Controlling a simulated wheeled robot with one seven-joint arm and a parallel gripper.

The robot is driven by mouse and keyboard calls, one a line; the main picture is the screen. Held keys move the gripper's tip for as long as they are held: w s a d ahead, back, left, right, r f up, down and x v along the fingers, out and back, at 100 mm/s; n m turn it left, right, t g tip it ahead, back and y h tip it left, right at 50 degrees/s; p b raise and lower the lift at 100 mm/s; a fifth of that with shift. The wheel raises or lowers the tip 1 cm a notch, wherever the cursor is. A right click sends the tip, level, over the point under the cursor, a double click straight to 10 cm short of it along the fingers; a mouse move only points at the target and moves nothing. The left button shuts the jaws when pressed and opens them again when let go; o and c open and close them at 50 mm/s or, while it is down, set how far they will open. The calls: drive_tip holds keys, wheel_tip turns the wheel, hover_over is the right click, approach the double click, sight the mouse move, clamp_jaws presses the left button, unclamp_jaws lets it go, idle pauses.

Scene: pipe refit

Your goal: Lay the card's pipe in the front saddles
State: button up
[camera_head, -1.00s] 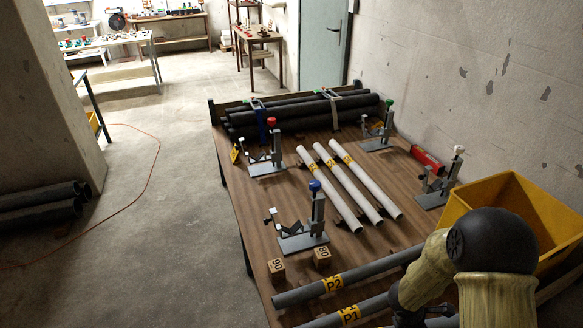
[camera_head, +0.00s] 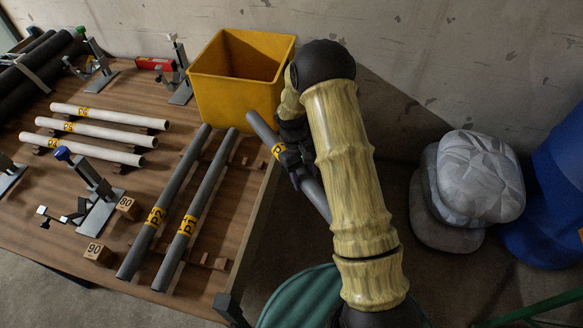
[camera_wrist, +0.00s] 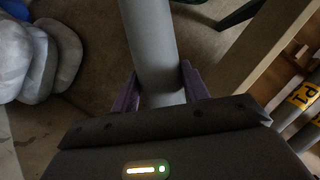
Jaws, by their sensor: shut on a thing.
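My gripper (camera_head: 296,168) is shut on a grey pipe (camera_head: 262,131). The pipe slants beside the table's right edge, with a yellow label starting with P, its number hidden by the gripper. The wrist view shows the held pipe (camera_wrist: 150,45) between the purple fingers (camera_wrist: 158,90). Two grey pipes marked P2 (camera_head: 166,196) and P1 (camera_head: 199,199) lie on the table. A blue-knobbed clamp stand (camera_head: 97,190) is at the near left, and a white-knobbed stand (camera_head: 180,75) stands by the yellow bin; both look empty. The card is not in view.
A yellow bin (camera_head: 225,92) stands on the table's back right. Three white pipes (camera_head: 97,134) lie left of the grey ones. Blocks 80 (camera_head: 128,206) and 90 (camera_head: 97,253) are near the front. Grey sacks (camera_head: 470,180) and a blue barrel (camera_head: 555,195) are right of the arm.

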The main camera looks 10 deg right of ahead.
sight(310, 175)
drive_tip(key=r+m+p, duration=0.1)
drive_tip(key=r+p, duration=0.1)
drive_tip(key=d+r+m+y+p, duration=0.1)
drive_tip(key=r+p, duration=0.1)
drive_tip(key=p, duration=0.1)
drive_tip(key=r+m+p, duration=0.2)
drive_tip(key=r+p, duration=0.1)
drive_tip(key=shift+d+y, duration=0.3)
drive_tip(key=shift+d, duration=0.05)
wheel_tip(310, 175, up, 10)
drive_tip(key=s+p, duration=0.1)
drive_tip(key=p, duration=1.5)
drive_tip(key=shift+s+d+r+m, duration=0.15)
drive_tip(key=shift+s+r+m, duration=0.05)
drive_tip(key=shift+r+m, duration=0.1)
drive_tip(key=shift+f, duration=0.1)
